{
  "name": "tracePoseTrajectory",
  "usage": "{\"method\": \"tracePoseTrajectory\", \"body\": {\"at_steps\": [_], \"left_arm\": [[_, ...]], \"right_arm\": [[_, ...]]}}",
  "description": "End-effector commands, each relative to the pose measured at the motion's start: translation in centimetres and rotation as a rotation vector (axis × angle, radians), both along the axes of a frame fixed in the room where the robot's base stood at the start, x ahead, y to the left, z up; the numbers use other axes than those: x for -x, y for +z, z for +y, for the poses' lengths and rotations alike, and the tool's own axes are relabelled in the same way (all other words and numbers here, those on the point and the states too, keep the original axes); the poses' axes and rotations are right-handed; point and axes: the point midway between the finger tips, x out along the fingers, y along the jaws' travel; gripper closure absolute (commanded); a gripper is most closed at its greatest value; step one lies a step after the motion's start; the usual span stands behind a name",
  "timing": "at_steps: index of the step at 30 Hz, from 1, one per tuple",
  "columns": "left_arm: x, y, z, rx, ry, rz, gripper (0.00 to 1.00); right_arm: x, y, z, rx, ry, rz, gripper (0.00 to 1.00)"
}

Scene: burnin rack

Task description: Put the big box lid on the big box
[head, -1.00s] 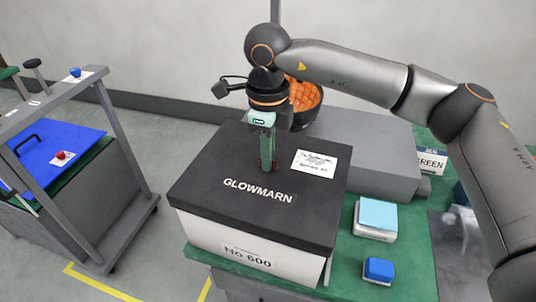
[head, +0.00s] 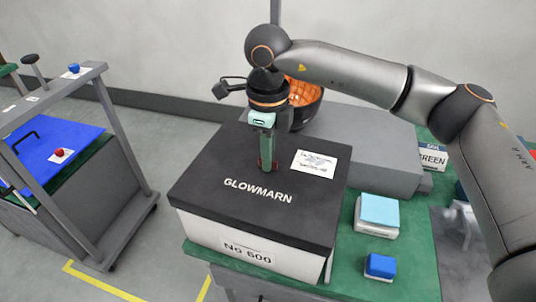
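The big box lid (head: 215,178) is dark grey, marked GLOWMARN, with a white label on top. It lies over the top of the white big box (head: 208,231), which carries a No 600 label and stands on a green bench top. Lid and box edges look lined up; a small gap under the lid cannot be ruled out. My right gripper (head: 266,166) points straight down with its fingertips at the middle of the lid. The fingers show edge-on, so their opening and any grip on the lid are hidden. My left gripper is out of view.
A grey block (head: 375,155) and an orange-lined dark bowl (head: 303,95) stand behind the box. A light-blue-topped box (head: 379,212) and a small blue block (head: 380,266) lie to its right. A grey cart (head: 128,150) with a blue panel (head: 50,145) stands at left.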

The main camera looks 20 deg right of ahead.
Motion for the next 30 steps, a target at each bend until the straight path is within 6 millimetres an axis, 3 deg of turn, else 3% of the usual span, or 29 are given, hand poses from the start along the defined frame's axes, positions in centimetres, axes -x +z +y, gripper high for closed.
{"method": "tracePoseTrajectory", "body": {"at_steps": [30], "left_arm": [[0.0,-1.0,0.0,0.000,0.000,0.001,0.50]], "right_arm": [[0.0,-1.2,0.0,0.000,0.000,0.000,1.00]]}}
